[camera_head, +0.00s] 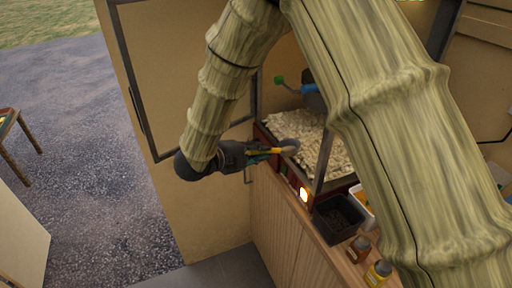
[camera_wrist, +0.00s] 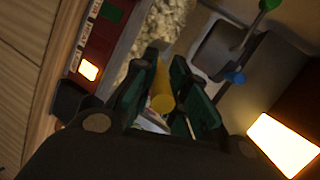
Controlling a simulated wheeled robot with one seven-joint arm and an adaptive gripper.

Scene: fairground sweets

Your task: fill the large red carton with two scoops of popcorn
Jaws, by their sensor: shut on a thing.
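My gripper (camera_head: 264,153) is shut on the yellow handle of a scoop at the open side of the popcorn machine. The scoop's greyish bowl (camera_head: 289,147) is over the near edge of the popcorn (camera_head: 312,142); I cannot tell whether it holds any. In the wrist view, the green fingers of my gripper (camera_wrist: 166,88) close around the yellow handle (camera_wrist: 162,92). Popcorn (camera_wrist: 165,25) lies beyond them. I cannot make out the large red carton in either view.
The machine has a lit button (camera_head: 303,195) on its red front and a kettle (camera_head: 314,98) above the popcorn. A dark tray (camera_head: 338,219) and small bottles (camera_head: 378,273) stand on the wooden counter. An open framed door panel (camera_head: 185,75) stands behind my arm.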

